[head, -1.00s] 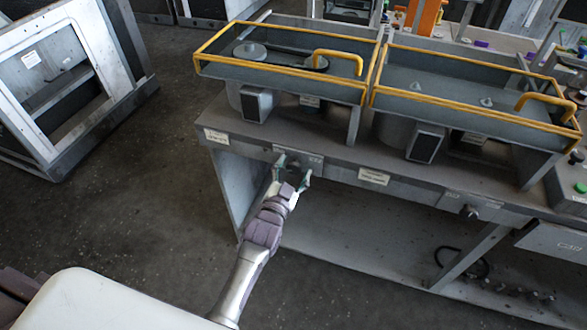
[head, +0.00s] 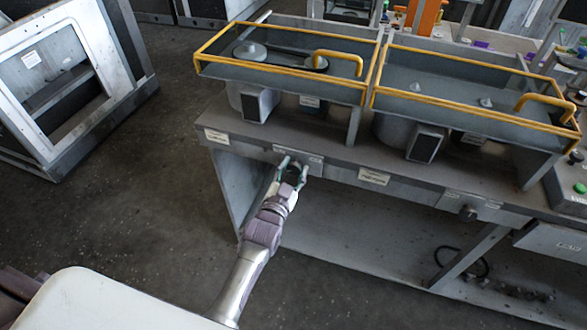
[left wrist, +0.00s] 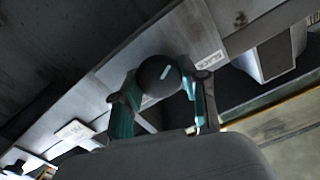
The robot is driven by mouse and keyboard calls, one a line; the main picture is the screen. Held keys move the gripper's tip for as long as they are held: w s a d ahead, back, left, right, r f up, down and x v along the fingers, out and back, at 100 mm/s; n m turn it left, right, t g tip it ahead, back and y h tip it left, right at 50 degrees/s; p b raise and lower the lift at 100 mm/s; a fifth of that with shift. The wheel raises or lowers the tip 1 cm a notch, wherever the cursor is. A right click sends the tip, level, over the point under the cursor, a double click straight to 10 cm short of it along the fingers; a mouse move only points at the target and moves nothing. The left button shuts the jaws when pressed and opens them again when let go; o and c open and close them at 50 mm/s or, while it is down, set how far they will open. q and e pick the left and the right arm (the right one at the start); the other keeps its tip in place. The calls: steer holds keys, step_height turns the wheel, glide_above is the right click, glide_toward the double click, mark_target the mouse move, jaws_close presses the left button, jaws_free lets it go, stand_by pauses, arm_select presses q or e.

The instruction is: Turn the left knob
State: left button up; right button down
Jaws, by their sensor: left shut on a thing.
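The left knob (left wrist: 157,76) is round and dark with a pale mark line, on the grey front panel of the bench (head: 320,160). In the left wrist view the mark line is tilted. My left gripper (head: 293,168) is at the left part of this panel. Its teal fingers are shut on the knob, one on each side, as the left wrist view also shows (left wrist: 160,82). In the head view the fingers mostly hide the knob. My right gripper is in no view.
Another knob (head: 467,213) is farther right on the bench front. Two yellow-framed covers (head: 283,66) (head: 470,95) stand on the bench top. A green button (head: 580,188) is at the right edge.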

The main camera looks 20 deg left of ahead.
arm_select(q)
steer(key=n+p, duration=0.1)
steer(key=n, duration=0.9)
steer(key=shift+a+n, duration=0.1)
steer(key=shift+n, duration=0.2)
steer(key=n, duration=0.5)
steer(key=shift+f, duration=0.1)
steer(key=n+b, duration=0.1)
steer(key=n, duration=0.3)
steer(key=shift+n, duration=0.6)
steer(key=o, duration=1.1)
steer(key=shift+o, duration=0.2)
